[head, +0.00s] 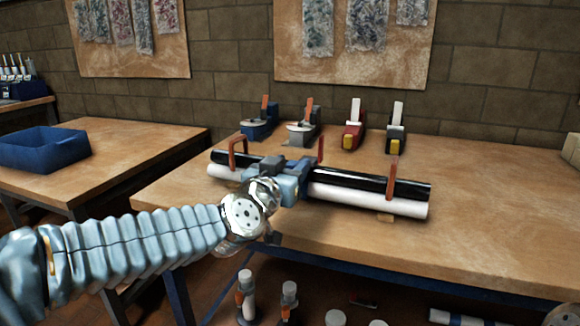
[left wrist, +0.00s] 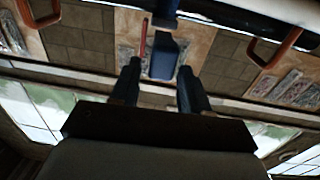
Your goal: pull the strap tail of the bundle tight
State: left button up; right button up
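The bundle lies across the workbench in the head view, with a glossy black tube (head: 370,184) beside white tubes (head: 375,203). My left gripper (head: 288,178) is at its middle and covers part of it. In the left wrist view the fingers of that gripper (left wrist: 160,68) stand apart. A blue block (left wrist: 166,55) and a thin red-orange strip (left wrist: 143,38) show between and beyond the tips. The strip may be the strap tail; I cannot tell its distance. No contact with it is visible. My right gripper is out of view.
Brown hooks (head: 392,176) rise around the tubes. Several hand tools, including a red one (head: 352,135), stand at the back of the workbench (head: 480,220). A blue bin (head: 45,148) sits on the left table. The bench's right part is mostly clear.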

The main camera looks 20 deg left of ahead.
pick_arm(q)
jog(key=shift+o, duration=0.4)
jog(key=s+a, duration=0.1)
jog(key=s, duration=1.2)
jog(key=shift+s+a, duration=0.15)
jog(key=shift+s, duration=0.25)
